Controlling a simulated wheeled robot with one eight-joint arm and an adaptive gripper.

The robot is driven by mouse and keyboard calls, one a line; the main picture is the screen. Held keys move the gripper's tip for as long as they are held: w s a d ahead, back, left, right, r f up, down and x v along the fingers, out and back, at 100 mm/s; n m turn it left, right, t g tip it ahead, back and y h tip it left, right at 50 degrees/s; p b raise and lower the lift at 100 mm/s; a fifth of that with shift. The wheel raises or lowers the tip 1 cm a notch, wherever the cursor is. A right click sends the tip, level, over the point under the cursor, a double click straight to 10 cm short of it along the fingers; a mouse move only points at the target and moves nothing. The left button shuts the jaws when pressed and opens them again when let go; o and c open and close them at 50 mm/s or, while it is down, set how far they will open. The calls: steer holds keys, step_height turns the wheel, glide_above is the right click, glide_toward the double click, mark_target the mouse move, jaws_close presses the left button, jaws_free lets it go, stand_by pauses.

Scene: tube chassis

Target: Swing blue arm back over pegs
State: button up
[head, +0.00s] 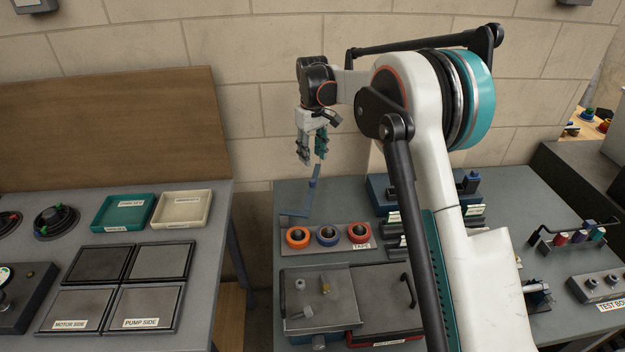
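A thin blue arm (314,184) rises from the back left of the right-hand bench, with a flat blue strip (295,213) at its foot. My gripper (313,158) points down at the top of the blue arm. Its fingers look apart, but I cannot tell whether they touch or hold the arm. Small upright pegs (300,284) stand on a grey metal plate (345,310) at the front of this bench; I cannot tell whether these are the task's pegs. The blue arm is behind them, not over them.
A rack with coloured spools (579,236) stands at right. My arm hides the bench's middle. The left bench holds a teal tray (123,212), a cream tray (182,209) and dark square pads (145,308).

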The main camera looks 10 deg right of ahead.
mark_target(313, 180)
step_height(313, 180, down, 10)
steer(key=shift+f+b, duration=0.1)
steer(key=shift+b, duration=0.9)
jaws_close()
